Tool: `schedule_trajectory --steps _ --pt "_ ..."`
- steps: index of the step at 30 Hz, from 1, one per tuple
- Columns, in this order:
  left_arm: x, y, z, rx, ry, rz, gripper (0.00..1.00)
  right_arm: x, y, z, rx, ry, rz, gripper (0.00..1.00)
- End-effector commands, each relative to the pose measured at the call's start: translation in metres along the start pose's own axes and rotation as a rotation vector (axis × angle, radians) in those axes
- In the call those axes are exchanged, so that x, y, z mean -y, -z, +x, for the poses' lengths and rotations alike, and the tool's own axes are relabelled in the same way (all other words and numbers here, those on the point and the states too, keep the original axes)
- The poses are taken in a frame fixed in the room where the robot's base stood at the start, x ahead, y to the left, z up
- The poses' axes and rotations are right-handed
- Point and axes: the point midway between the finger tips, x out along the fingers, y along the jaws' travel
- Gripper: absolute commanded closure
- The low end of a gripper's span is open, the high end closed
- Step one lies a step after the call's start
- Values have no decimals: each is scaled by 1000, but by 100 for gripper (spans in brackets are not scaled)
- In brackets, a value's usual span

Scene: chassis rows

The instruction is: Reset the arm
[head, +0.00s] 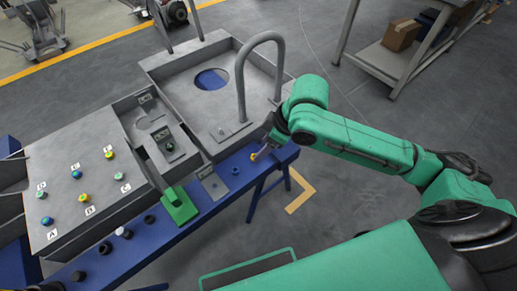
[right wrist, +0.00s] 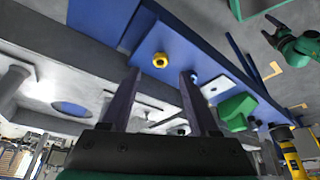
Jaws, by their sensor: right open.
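My right gripper (head: 262,152) is over the right end of the blue bench rail, beside the grey chassis plate with the tall hooked tube. In the right wrist view its two dark fingers (right wrist: 158,78) stand apart with nothing gripped. A yellow nut-like part (right wrist: 160,60) lies beyond the gap between them on the blue surface; whether it touches a finger cannot be told. The head view does not show my left gripper.
The grey panel (head: 42,190) carries several coloured knobs with letter labels. A green block (head: 179,205) and dark fittings stand on the blue rail (head: 215,200). The hooked tube (head: 240,85) rises near my gripper. A cart with a cardboard box (head: 400,35) stands behind; floor between is clear.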

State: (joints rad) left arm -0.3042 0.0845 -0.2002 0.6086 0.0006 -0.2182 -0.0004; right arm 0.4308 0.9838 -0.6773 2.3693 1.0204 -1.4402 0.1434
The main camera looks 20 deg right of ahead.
Motion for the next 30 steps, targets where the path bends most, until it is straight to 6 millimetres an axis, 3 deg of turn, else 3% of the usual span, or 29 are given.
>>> schedule_trajectory --steps 1,3,7,8,12,22,27,30 --pt "0 3 -9 -4 0 0 14 -1 1 -21 2 -5 -3 39" --pt "0 7 -15 -10 0 0 14 -1 2 -42 1 -5 -2 39" --pt "-1 10 -23 -14 -1 0 14 0 1 -75 3 -3 -1 39" --pt "-1 11 -35 -14 -2 0 14 0 2 -86 4 -1 1 39" --pt "-1 12 -44 -15 -2 -1 14 1 1 -98 3 1 0 39" --pt "-2 12 -41 -15 -4 -2 14 3 2 -90 -14 3 -1 39" --pt "-2 12 -41 -15 -4 -2 14 12 11 -55 -122 -21 74 39" --pt "-2 12 -42 -15 -4 -2 14 8 -4 -37 -153 -74 198 39"
